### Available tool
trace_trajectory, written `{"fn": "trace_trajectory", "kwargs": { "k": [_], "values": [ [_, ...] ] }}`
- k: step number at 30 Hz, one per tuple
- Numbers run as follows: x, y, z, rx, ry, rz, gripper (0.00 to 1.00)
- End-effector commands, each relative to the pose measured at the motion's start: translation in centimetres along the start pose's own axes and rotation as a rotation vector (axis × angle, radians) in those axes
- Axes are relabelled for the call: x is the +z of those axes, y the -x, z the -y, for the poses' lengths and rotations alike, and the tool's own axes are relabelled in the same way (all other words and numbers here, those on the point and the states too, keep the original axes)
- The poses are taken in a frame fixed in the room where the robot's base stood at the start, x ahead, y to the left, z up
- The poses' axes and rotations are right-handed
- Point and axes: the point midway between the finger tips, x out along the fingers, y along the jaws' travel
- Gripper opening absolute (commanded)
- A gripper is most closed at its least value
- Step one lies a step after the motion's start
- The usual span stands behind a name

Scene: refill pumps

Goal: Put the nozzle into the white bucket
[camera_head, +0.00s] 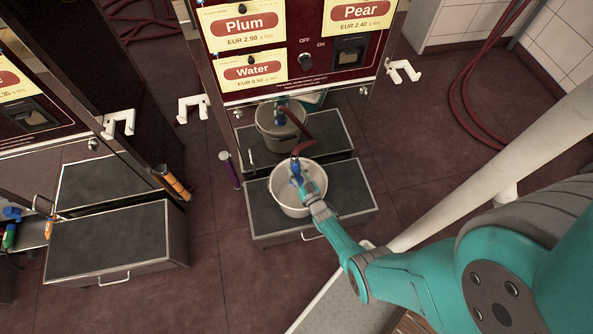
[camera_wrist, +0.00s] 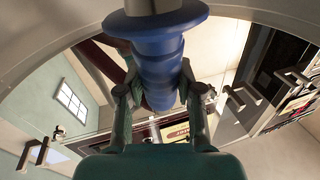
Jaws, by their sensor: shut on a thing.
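The white bucket (camera_head: 287,209) stands upright on the dark-topped platform (camera_head: 350,190) in front of the middle pump. My gripper (camera_head: 301,184) is at the bucket's mouth in the head view, shut on the blue nozzle (camera_head: 296,170). In the wrist view the nozzle (camera_wrist: 158,62) sits between my two fingers (camera_wrist: 158,105), with its wide blue collar at the top. A pale curved rim, seemingly the bucket's (camera_wrist: 40,62), arches around it there. A dark red hose (camera_head: 304,147) runs from the nozzle towards the pump. The nozzle's tip and its depth in the bucket are hidden.
The pump panel (camera_head: 292,72) rises close behind, and its shiny lower part mirrors the bucket. White hooks (camera_head: 402,70) stick out at its sides. A purple nozzle (camera_head: 230,170) and an orange nozzle (camera_head: 172,183) hang to the left. A second platform (camera_head: 115,240) stands farther left.

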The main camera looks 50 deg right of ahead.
Motion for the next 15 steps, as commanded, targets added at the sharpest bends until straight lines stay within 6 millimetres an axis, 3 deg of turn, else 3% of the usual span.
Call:
{"fn": "trace_trajectory", "kwargs": {
  "k": [1,15],
  "values": [
    [2.4,2.3,0.1,0.008,-0.006,0.063,0.0],
    [2.4,3.3,0.3,0.007,-0.006,0.064,0.0]
  ]
}}
